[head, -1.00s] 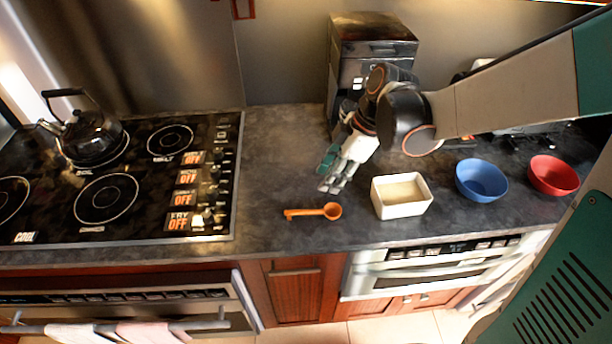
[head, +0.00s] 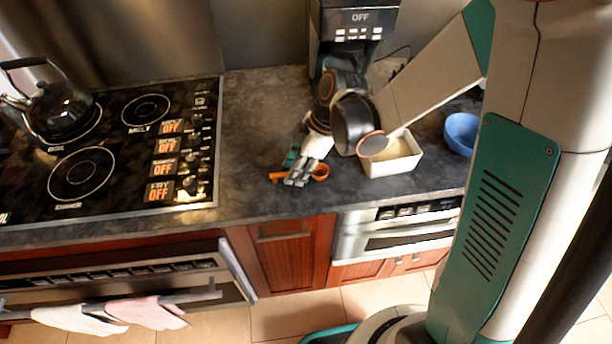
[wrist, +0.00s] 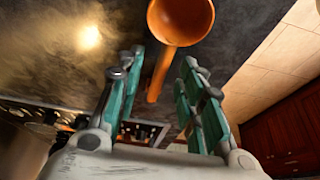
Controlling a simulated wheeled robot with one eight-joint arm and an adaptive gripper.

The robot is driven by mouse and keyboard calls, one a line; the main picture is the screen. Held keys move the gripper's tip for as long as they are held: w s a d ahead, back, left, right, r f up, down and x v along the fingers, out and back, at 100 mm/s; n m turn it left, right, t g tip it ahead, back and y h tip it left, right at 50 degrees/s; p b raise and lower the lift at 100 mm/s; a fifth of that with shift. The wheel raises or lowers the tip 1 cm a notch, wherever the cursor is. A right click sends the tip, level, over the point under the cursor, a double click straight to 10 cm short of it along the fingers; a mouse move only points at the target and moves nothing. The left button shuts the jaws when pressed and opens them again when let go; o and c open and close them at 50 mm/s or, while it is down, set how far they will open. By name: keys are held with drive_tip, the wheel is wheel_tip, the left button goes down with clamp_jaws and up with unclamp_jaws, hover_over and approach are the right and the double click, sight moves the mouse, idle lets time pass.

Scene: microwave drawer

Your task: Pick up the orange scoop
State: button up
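The orange scoop (head: 319,172) lies on the dark countertop (head: 255,125), right of the stove. My gripper (head: 291,178) is low over its handle in the head view and hides part of it. In the wrist view the scoop's round bowl (wrist: 181,20) is at the top, and its handle runs down between the fingers of my open gripper (wrist: 160,75). The fingers stand apart on either side of the handle. I cannot tell whether they touch it.
A white square bowl (head: 393,168) stands just right of the scoop, with a blue bowl (head: 461,131) beyond it. A coffee maker (head: 357,25) is behind. The stove (head: 110,150) with a black kettle (head: 50,105) is left. The counter's front edge is close.

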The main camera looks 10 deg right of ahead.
drive_tip(key=shift+a+f, duration=0.1)
drive_tip(key=shift+f, duration=0.2)
drive_tip(key=shift+r, duration=0.1)
clamp_jaws()
